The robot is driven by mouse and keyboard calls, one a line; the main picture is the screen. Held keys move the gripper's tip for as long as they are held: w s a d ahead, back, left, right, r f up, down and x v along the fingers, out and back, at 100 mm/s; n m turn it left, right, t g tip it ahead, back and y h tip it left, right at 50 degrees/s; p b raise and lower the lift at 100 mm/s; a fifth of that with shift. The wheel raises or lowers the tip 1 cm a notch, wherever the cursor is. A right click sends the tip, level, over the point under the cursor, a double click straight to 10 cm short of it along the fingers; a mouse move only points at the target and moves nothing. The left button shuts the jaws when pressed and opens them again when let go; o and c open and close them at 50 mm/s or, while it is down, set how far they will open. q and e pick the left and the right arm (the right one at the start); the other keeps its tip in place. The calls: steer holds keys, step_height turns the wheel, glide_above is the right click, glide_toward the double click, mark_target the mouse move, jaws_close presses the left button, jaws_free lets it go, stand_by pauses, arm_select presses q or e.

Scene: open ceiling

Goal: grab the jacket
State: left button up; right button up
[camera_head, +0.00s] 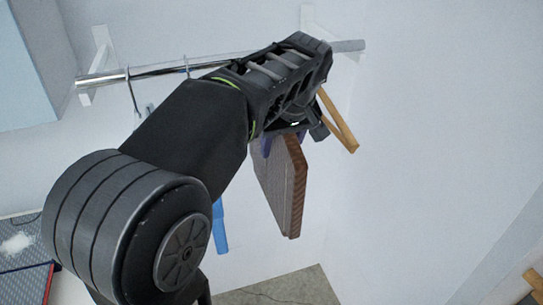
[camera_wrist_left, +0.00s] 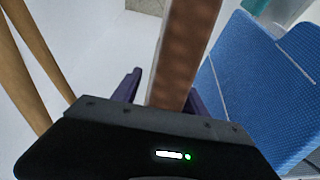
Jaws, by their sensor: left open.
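A flat brown piece with a grey side face (camera_head: 276,185) hangs below the rail in the head view; it may be the jacket, but its shape does not make this certain. My left gripper (camera_head: 283,139) is at its upper part. In the left wrist view the brown piece (camera_wrist_left: 182,50) runs between the two dark purple fingers of my left gripper (camera_wrist_left: 163,92), which are open with one on each side. Whether either finger touches it is unclear. My forearm hides much of the rail and the things behind it. My right gripper is not in view.
A metal rail (camera_head: 155,71) on white wall brackets carries hooks. A wooden hanger (camera_head: 340,122) is right of my gripper and also shows in the wrist view (camera_wrist_left: 38,50). A blue item (camera_head: 220,228) hangs left; blue textured material (camera_wrist_left: 255,85) is close on the wrist view's right.

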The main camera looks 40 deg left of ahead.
arm_select(q)
steer(key=shift+c, duration=0.3)
jaws_close()
stand_by(1.0)
